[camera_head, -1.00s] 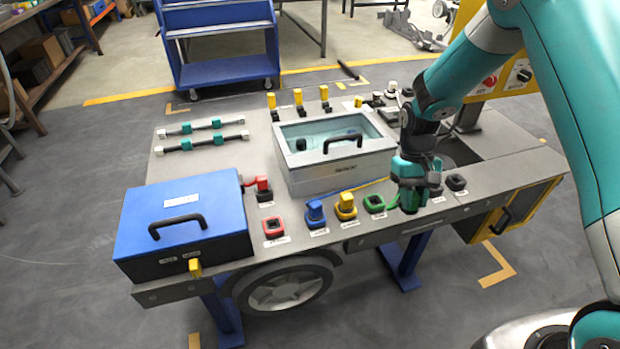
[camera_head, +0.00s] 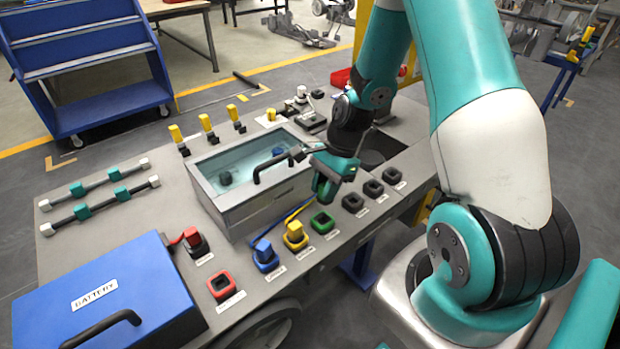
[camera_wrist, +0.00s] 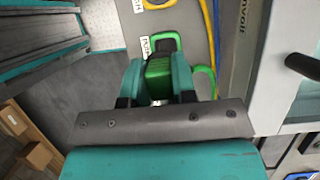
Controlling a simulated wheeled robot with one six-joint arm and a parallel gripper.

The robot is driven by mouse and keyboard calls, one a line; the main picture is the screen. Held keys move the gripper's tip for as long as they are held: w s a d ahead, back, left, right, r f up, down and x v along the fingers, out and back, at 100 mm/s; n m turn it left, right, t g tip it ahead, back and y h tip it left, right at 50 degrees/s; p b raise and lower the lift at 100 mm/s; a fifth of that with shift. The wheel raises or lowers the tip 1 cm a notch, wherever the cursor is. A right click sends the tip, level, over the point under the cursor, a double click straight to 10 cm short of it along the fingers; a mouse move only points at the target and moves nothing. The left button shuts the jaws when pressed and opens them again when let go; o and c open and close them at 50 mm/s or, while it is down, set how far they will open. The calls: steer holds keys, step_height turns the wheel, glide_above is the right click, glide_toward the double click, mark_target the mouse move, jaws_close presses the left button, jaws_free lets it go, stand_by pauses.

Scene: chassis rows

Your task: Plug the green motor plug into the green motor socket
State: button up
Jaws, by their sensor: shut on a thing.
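My gripper (camera_head: 326,190) is shut on the green motor plug (camera_wrist: 158,73), a green ribbed block between the two teal fingers in the wrist view. A green cable (camera_wrist: 208,78) runs from it on the right. The green motor socket (camera_head: 322,222) is a green-rimmed square with a dark opening on the bench top, just below and in front of my gripper in the head view. In the wrist view the socket (camera_wrist: 165,38) shows just beyond the plug, partly hidden by it. The plug is outside the socket; whether they touch, I cannot tell.
Left of the green socket are a yellow plug (camera_head: 295,234), a blue plug (camera_head: 265,255) and an empty red socket (camera_head: 222,286). Black sockets (camera_head: 353,202) lie to the right. A lidded reservoir box (camera_head: 240,215) stands behind, close to my gripper. A blue battery box (camera_head: 140,300) is at left.

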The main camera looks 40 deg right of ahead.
steer(key=shift+d+f, duration=0.1)
steer(key=shift+f, duration=0.05)
step_height(320, 180, down, 4)
steer(key=b, duration=0.5)
steer(key=shift+w+f, duration=0.15)
steer(key=shift+f, duration=0.05)
steer(key=shift+a+r+p, duration=0.1)
steer(key=shift+a+p, duration=0.15)
steer(key=shift+p, duration=0.5)
steer(key=shift+f+b, duration=0.85)
steer(key=shift+f, duration=0.6)
stand_by(0.3)
steer(key=o, duration=1)
steer(key=shift+r, duration=0.1)
steer(key=p+v, duration=0.3)
steer(key=v, duration=1.4)
steer(key=shift+r, duration=0.25)
